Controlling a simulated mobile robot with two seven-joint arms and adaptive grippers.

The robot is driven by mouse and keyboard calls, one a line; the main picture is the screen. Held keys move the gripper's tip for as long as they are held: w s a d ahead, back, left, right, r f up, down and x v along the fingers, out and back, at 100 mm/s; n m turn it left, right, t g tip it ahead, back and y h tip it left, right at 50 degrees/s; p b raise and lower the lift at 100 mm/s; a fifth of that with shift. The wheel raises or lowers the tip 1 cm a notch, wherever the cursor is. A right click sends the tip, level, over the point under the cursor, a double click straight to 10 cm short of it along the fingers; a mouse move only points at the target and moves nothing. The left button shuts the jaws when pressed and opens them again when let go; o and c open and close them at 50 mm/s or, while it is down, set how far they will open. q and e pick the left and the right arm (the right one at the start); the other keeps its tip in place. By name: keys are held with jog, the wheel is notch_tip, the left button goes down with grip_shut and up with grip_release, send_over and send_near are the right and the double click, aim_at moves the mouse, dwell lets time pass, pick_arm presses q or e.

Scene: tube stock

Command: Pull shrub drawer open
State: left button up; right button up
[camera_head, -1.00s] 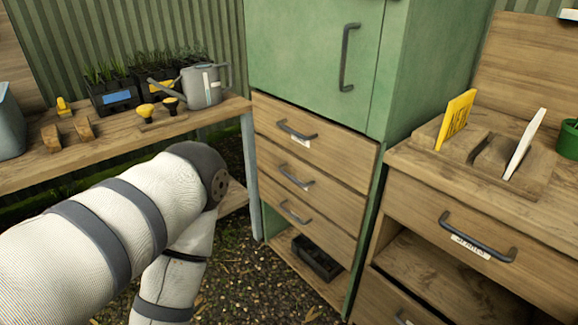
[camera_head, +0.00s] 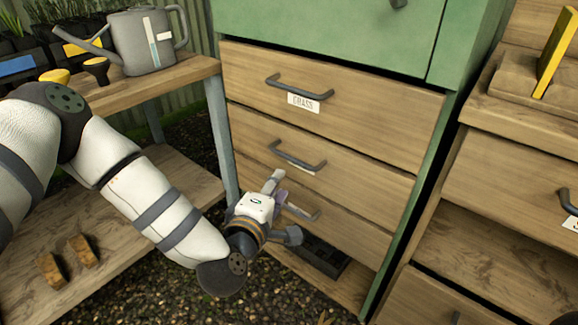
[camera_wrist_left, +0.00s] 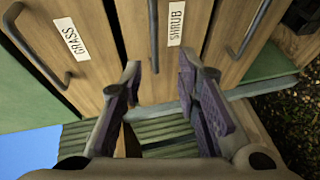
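The shrub drawer is the middle one of three wooden drawers in the green cabinet, with its front (camera_head: 370,172) shut flush. Its dark bar handle (camera_head: 298,158) is in clear view; its label is mostly hidden in the head view. In the left wrist view the SHRUB label (camera_wrist_left: 176,24) is readable beside the handle (camera_wrist_left: 153,35). My left gripper (camera_head: 283,206) is in front of the lower drawers, below the shrub handle. In the wrist view its fingers (camera_wrist_left: 160,80) are apart and empty, with one handle end between them in the picture. Contact does not show. My right gripper is out of view.
The GRASS drawer (camera_head: 400,100) is above, and a lower drawer with its own handle (camera_head: 302,212) is close to my gripper. A wooden bench (camera_head: 180,72) with a watering can (camera_head: 145,42) stands left. Another wooden unit (camera_head: 500,180) stands right. Gravel floor lies below.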

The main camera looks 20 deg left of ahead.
aim_at(290, 160)
pick_arm(q)
jog(key=w, duration=0.4)
jog(key=w+f+b, duration=0.1)
jog(key=w, duration=0.3)
jog(key=w+a+b, duration=0.1)
jog(key=w, duration=0.3)
jog(key=shift+f, duration=0.3)
grip_shut()
